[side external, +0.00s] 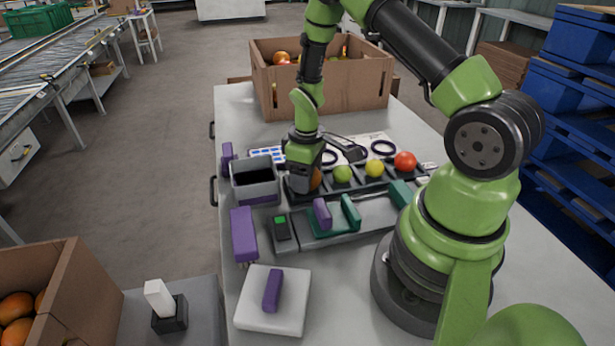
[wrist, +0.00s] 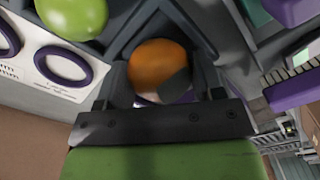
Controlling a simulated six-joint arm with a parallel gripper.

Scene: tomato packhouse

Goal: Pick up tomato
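An orange tomato (side external: 315,180) sits in the left end compartment of a dark divided tray (side external: 330,187). My gripper (side external: 303,187) is low over it and hides much of it in the side view. In the wrist view the orange tomato (wrist: 157,66) lies just beyond my gripper's dark body, with a grey patch covering its lower right. A green tomato (side external: 342,174), a yellow tomato (side external: 375,168) and a red tomato (side external: 405,161) sit in the other compartments.
A grey open bin (side external: 256,193) stands left of the tray. A green-and-grey fixture (side external: 340,222) with a purple block is in front. A cardboard box (side external: 330,93) with produce stands behind. A white pad (side external: 272,312) bears a purple block. Ring gauges (side external: 383,147) lie behind the tray.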

